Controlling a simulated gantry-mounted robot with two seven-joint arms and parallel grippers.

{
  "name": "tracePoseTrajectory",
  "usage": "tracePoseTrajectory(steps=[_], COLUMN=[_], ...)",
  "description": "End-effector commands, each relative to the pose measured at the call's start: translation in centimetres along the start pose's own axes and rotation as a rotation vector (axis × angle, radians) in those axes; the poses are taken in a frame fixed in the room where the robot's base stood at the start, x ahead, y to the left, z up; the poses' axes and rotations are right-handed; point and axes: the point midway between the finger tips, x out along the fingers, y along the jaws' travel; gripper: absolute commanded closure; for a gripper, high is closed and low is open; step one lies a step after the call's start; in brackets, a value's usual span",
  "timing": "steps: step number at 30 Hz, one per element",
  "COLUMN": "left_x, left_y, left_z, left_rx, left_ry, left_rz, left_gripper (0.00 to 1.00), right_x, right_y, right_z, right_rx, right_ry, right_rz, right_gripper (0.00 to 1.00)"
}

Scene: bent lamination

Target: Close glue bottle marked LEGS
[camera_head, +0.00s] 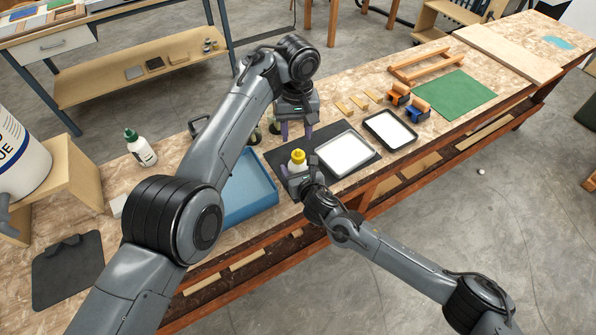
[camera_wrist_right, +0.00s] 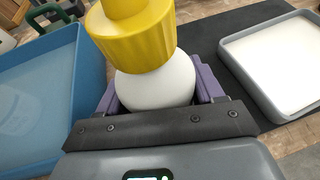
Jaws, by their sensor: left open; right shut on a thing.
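A white glue bottle with a yellow cap (camera_head: 298,158) stands upright between the fingers of my right gripper (camera_head: 300,178), which is shut on its body. The right wrist view shows the yellow cap (camera_wrist_right: 135,35) sitting on top of the rounded white bottle (camera_wrist_right: 157,82), with purple fingers on both sides. No LEGS marking can be read on it. My left gripper (camera_head: 296,131) points down, open and empty, with its purple fingers behind and above the yellow cap, apart from it. A second white bottle with a green cap (camera_head: 140,148) stands at the left of the bench.
A blue tray (camera_head: 246,192) lies left of the held bottle. A white-filled tray (camera_head: 345,153) sits to its right on a dark mat (camera_head: 276,160). A dark-rimmed tray (camera_head: 390,131), orange-topped clamps or rollers (camera_head: 419,104) and a green mat (camera_head: 455,97) lie farther right.

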Motion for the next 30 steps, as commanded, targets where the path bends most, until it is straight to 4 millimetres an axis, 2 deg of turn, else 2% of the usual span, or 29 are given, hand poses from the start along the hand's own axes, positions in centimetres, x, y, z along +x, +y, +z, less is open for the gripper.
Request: tracePoseTrajectory(steps=[12,21,25,30], left_x=[-3.3,-3.8,-3.0,-0.7], left_y=[-1.5,-1.1,-0.3,0.4], left_z=[-2.2,-1.8,-1.0,0.0], left_rx=[-1.291,-2.176,-2.361,-2.362], left_ry=[0.032,0.008,-0.013,-0.002], left_rz=[0.002,0.041,0.058,0.035], left_gripper=[0.52,0.52,0.52,0.52], right_x=[0.0,0.0,0.0,0.0], right_y=[0.0,0.0,0.0,0.0], right_z=[0.0,0.0,0.0,0.0], right_rx=[0.0,0.0,0.0,0.0], right_ry=[0.0,0.0,0.0,0.0], right_rz=[-0.001,-0.001,-0.001,-0.001], right_gripper=[1.0,1.0,1.0,1.0])
